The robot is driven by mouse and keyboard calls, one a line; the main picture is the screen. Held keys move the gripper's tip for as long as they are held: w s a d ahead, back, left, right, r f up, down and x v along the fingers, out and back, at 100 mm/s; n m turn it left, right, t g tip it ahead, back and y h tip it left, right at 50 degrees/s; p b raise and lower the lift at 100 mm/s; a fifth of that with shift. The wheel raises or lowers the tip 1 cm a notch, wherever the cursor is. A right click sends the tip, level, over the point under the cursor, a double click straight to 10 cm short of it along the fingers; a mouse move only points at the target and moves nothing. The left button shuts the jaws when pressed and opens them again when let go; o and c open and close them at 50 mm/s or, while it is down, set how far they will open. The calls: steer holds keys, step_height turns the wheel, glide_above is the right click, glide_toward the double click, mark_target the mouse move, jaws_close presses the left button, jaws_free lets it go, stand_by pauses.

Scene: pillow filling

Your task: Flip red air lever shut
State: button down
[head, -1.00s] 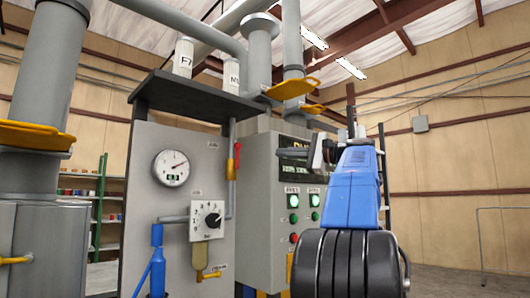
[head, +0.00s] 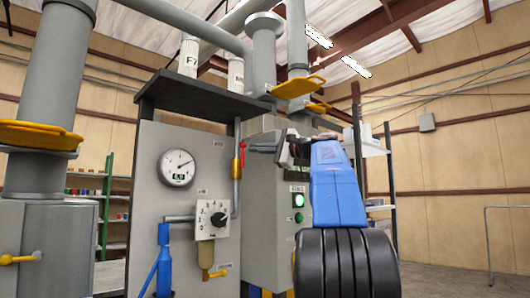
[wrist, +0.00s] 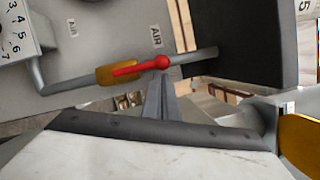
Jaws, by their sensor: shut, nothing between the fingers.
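The red air lever (head: 242,156) stands upright along the grey vertical pipe at the right edge of the panel (head: 150,138). In the wrist view the red lever (wrist: 140,68) lies in line with the pipe, its round knob pointing right, on a yellow valve body (wrist: 112,75). My gripper (head: 258,148) is shut and empty, just right of the lever in the head view. In the wrist view its fingertips (wrist: 160,82) are just below the knob. I cannot tell whether they touch it.
A round gauge (head: 177,167) and a numbered dial (head: 211,219) are on the panel, left of the lever. A dark shelf (head: 205,95) overhangs above. A grey control cabinet (head: 262,210) with a lit green button stands behind my arm.

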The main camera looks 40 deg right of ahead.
mark_target(244, 146)
steer(key=shift+a+r, duration=0.1)
steer(key=shift+a, duration=0.1)
stand_by(0.4)
steer(key=a+n, duration=0.1)
steer(key=n, duration=0.1)
steer(key=a+n+g, duration=0.1)
steer(key=n, duration=0.1)
steer(key=shift+a+r, duration=0.35)
steer(key=a+n, duration=0.1)
steer(key=a+n+g, duration=0.1)
steer(key=n, duration=0.1)
steer(key=a+n, duration=0.1)
steer(key=n, duration=0.1)
steer(key=shift+a+f+h, duration=0.3)
steer(key=shift+a+f, duration=0.1)
steer(key=a+f+n+g+h, duration=0.1)
steer(key=a+f+n+h, duration=0.2)
steer(key=n, duration=0.4)
steer(key=shift+a+f+g, duration=0.3)
steer(key=shift+a+f, duration=0.2)
steer(key=shift+f, duration=0.3)
